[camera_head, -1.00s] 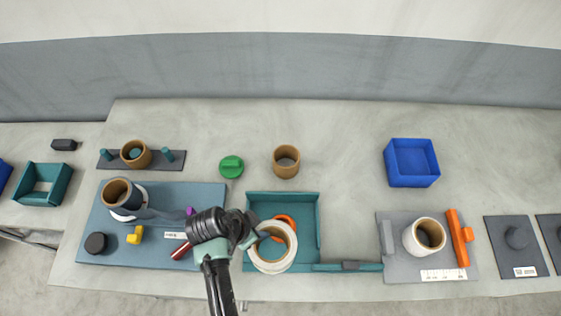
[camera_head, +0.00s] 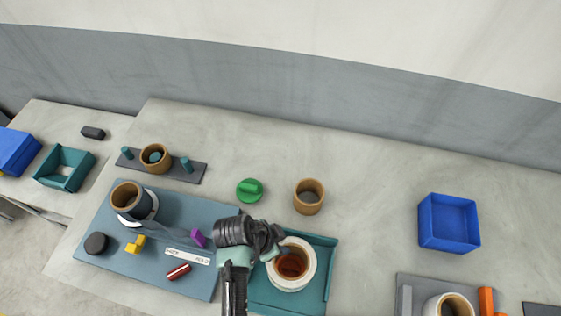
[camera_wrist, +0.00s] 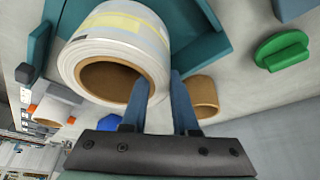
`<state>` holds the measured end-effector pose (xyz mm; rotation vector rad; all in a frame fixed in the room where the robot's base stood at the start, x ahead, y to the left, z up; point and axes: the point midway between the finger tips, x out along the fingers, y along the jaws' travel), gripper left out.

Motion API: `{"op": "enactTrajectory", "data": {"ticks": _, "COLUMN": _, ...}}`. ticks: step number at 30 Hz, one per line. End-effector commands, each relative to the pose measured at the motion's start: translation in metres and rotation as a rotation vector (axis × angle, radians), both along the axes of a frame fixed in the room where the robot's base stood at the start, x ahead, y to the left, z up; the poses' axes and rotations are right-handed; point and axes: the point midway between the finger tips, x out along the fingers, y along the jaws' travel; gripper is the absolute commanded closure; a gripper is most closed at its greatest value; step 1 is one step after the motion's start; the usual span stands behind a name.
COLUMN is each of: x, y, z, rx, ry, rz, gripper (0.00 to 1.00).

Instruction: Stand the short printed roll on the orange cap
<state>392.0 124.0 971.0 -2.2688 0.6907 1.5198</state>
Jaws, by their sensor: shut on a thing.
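The short printed roll (camera_head: 291,285) is white with a brown core, and its side shows a yellow printed band in the wrist view (camera_wrist: 118,22). My gripper (camera_head: 284,251) is shut on the roll's wall, with one finger inside the core and one outside; the fingers also show in the wrist view (camera_wrist: 160,95). The roll is upright or nearly so over the teal tray. Orange-red, which looks like the orange cap (camera_head: 291,266), shows through the core. The roll hides the rest of the cap, and I cannot tell whether they touch.
The teal tray (camera_head: 332,265) has raised walls close around the roll. A brown ring (camera_head: 309,207) and a green knob (camera_head: 250,198) stand behind it. A blue-grey board (camera_head: 187,289) with several parts lies left. A blue bin (camera_head: 446,248) stands right, with bare table between.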

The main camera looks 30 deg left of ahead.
Motion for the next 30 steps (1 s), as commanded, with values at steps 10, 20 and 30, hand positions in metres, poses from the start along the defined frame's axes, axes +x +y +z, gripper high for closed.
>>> {"op": "enactTrajectory", "data": {"ticks": 10, "x": 0.0010, "y": 0.0002, "z": -0.0154, "rx": 0.001, "ry": -0.003, "rz": 0.000, "gripper": 1.00}}
{"op": "enactTrajectory", "data": {"ticks": 20, "x": 0.0009, "y": 0.0001, "z": -0.0149, "rx": 0.001, "ry": -0.003, "rz": 0.000, "gripper": 1.00}}
{"op": "enactTrajectory", "data": {"ticks": 30, "x": 0.0016, "y": -0.0001, "z": -0.0148, "rx": 0.001, "ry": -0.003, "rz": 0.000, "gripper": 1.00}}
